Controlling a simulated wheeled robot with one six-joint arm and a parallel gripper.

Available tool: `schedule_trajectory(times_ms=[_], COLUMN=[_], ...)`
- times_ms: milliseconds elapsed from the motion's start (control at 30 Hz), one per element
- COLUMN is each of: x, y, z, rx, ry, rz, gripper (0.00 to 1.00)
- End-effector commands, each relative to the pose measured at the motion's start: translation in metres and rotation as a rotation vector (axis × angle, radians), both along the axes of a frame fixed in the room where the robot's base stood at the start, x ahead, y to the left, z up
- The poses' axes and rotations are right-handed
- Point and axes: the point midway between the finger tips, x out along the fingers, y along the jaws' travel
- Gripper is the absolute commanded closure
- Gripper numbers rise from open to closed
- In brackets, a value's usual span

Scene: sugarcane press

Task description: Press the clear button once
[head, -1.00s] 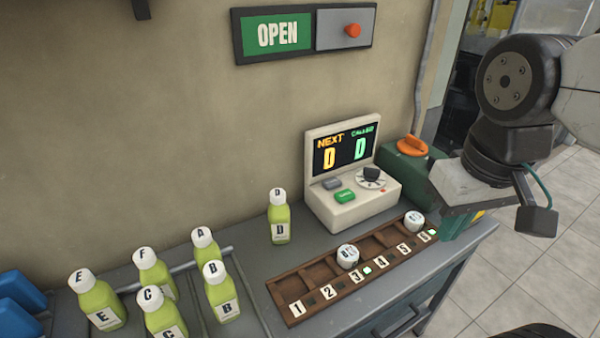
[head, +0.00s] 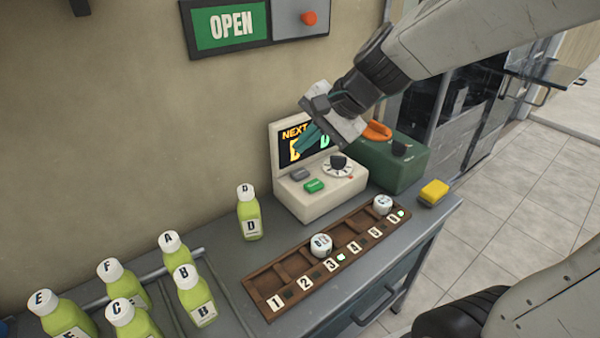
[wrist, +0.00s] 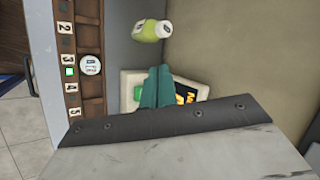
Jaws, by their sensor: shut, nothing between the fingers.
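The cream call machine (head: 318,205) stands on the counter, with a screen (head: 292,132) reading NEXT in orange. On its sloped front are a grey button (head: 299,174), a green button (head: 314,186) and a dark knob on a white dial (head: 338,165). The button labels are too small to read, so I cannot tell which is the clear button. My gripper (head: 306,138) has its teal fingers shut and empty, in front of the screen and above the buttons. In the wrist view the fingers (wrist: 158,86) overlap the machine (wrist: 130,88) and hide part of it.
A D bottle (head: 250,216) stands left of the machine, with several lettered bottles farther left. A numbered wooden rack (head: 262,284) holding two white caps lies in front. A green box (head: 402,170) and yellow sponge (head: 433,192) are right.

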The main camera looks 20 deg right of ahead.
Motion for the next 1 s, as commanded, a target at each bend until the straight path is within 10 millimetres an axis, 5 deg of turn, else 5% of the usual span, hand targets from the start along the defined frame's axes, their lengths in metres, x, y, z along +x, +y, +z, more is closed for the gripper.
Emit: schedule_trajectory(times_ms=[100,300,500,1000], x=[0.069,0.141,0.162,0.162], y=[-0.010,-0.041,-0.056,-0.056], z=[-0.024,-0.065,-0.084,-0.091], rx=[0.170,0.346,0.400,0.405], ry=[0.055,0.133,0.165,0.168], rz=[-0.299,-0.701,-0.849,-0.859], gripper=[1.00,1.00,1.00,1.00])
